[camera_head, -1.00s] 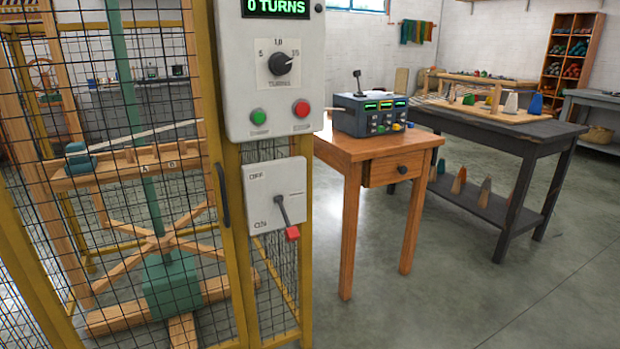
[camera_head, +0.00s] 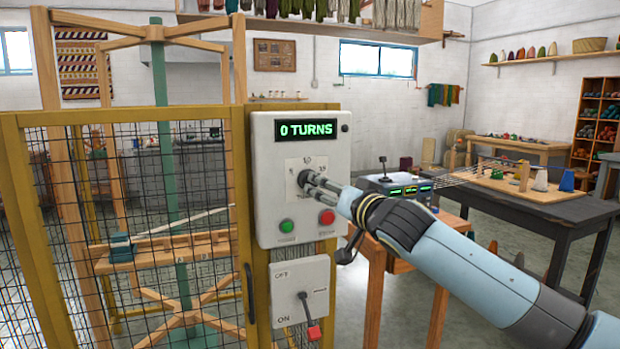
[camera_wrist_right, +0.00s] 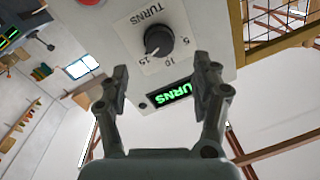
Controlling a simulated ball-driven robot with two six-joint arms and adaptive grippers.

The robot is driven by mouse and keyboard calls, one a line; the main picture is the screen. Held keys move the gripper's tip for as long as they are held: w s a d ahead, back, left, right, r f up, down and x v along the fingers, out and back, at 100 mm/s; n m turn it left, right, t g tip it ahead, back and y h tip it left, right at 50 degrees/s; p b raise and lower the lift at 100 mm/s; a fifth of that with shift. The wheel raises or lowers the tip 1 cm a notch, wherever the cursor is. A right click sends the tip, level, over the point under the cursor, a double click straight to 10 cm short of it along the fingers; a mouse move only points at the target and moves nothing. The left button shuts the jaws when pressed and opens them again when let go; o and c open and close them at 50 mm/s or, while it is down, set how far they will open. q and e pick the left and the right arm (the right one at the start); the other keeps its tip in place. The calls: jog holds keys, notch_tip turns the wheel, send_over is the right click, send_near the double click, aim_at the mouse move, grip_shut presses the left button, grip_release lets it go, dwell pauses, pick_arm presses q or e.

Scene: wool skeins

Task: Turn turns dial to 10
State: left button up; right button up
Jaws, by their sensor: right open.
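The turns dial (camera_wrist_right: 158,40) is a round black knob on a white plate marked 5, 10 and 15. In the right wrist view its pale pointer mark appears turned toward 15. In the head view my gripper mostly hides the dial. The display (camera_head: 306,130) above it on the white control box (camera_head: 270,215) reads 0 TURNS. My right gripper (camera_head: 308,180) is open in front of the dial. In the right wrist view its fingers (camera_wrist_right: 161,78) are spread, with the dial beyond the gap and nothing between them. My left gripper is not in view.
Green (camera_head: 286,226) and red (camera_head: 327,217) buttons sit below the dial. A lever switch (camera_head: 309,315) with a red handle is under the box. A yellow mesh cage (camera_head: 120,118) stands at the left. A wooden table (camera_head: 450,222) with a small console (camera_head: 392,187) stands behind my right arm.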

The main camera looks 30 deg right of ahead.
jog(key=w+d+p, duration=0.1)
jog(key=w, duration=0.6)
jog(key=shift+w, duration=0.3)
jog(key=c, duration=1.2)
jog(key=shift+a+r+n+g+h+p, duration=0.15)
jog(key=shift+n+g+p, duration=0.15)
jog(key=shift+n+p, duration=2.3)
jog(key=shift+f+n+g+h+p, duration=0.25)
jog(key=shift+n+p, duration=0.95)
jog(key=shift+n, duration=2.7)
jog(key=shift+r, duration=0.2)
